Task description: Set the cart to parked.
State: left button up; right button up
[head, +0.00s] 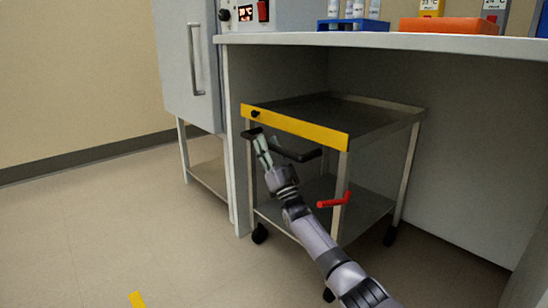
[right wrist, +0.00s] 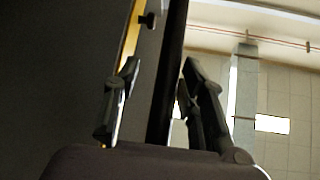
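The cart (head: 378,116) stands under the bench, a dark two-shelf frame on black casters with a yellow front strip (head: 300,125). A black bar handle (head: 296,154) runs along its front below the strip. A red lever (head: 333,201) sticks out at its right front leg. My right gripper (head: 262,149) is at the left part of the handle. In the right wrist view the dark bar (right wrist: 168,75) lies between the two spread fingers of the gripper (right wrist: 160,95), with a visible gap on the left side. My left gripper is out of view.
The bench top (head: 380,41) overhangs the cart and carries a blue rack (head: 352,25) and an orange tray (head: 449,25). A grey cabinet (head: 187,60) stands at left. A yellow floor mark (head: 137,299) lies front left. The left floor is clear.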

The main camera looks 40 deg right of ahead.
jog(key=v, duration=1.1)
jog(key=shift+s+f, duration=0.2)
jog(key=shift+f, duration=0.05)
